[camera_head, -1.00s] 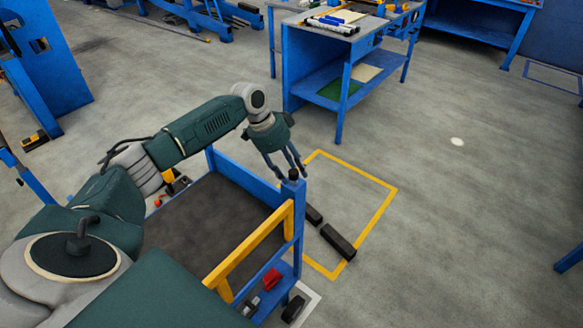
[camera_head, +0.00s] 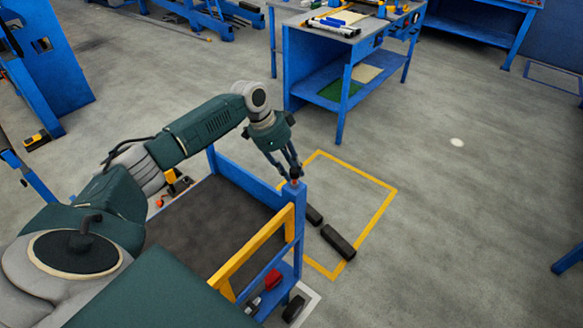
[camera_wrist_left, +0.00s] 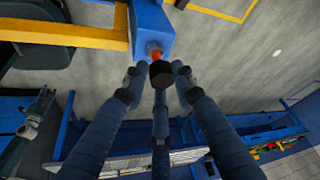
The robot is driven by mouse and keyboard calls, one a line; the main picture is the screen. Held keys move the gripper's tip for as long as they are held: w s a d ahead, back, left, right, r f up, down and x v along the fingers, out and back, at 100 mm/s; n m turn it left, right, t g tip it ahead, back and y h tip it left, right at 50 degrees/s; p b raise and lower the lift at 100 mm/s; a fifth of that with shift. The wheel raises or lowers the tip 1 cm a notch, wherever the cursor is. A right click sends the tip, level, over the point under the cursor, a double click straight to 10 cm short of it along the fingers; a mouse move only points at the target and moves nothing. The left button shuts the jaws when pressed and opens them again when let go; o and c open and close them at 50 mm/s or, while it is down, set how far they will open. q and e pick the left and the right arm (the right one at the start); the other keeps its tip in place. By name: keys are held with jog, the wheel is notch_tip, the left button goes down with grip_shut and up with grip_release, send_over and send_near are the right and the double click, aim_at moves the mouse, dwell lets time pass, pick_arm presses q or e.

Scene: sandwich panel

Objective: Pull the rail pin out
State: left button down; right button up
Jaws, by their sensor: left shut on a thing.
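The rail pin (camera_head: 295,183) is at the top of the blue corner post of the cart. An orange-red length of it shows between its black knob and the post top. In the left wrist view the black knob (camera_wrist_left: 161,73) sits among the fingers, and the orange shaft (camera_wrist_left: 155,53) runs into the blue post (camera_wrist_left: 151,28). My left gripper (camera_head: 291,170) is shut on the pin's knob, just above the post. The fingers partly hide the knob in the head view. My right gripper is not in view.
The yellow rail (camera_head: 250,252) runs along the cart's side from the post. The cart's dark top (camera_head: 205,220) is bare. Black blocks (camera_head: 338,242) lie on the floor by a yellow marked square (camera_head: 372,218). A blue workbench (camera_head: 345,85) stands behind, with clear floor at right.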

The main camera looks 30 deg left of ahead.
pick_arm(q)
jog(key=shift+w+r, duration=0.4)
jog(key=shift+r, duration=0.1)
jog(key=c, duration=1.5)
grip_release()
jog(key=shift+c, duration=0.2)
jog(key=shift+o, duration=0.4)
jog(key=shift+s+d, duration=0.1)
jog(key=shift+f, duration=0.1)
jog(key=shift+s+r, duration=0.1)
jog(key=shift+r, duration=0.2)
jog(key=v, duration=1.1)
jog(key=shift+r, duration=0.2)
jog(key=shift+s, duration=0.15)
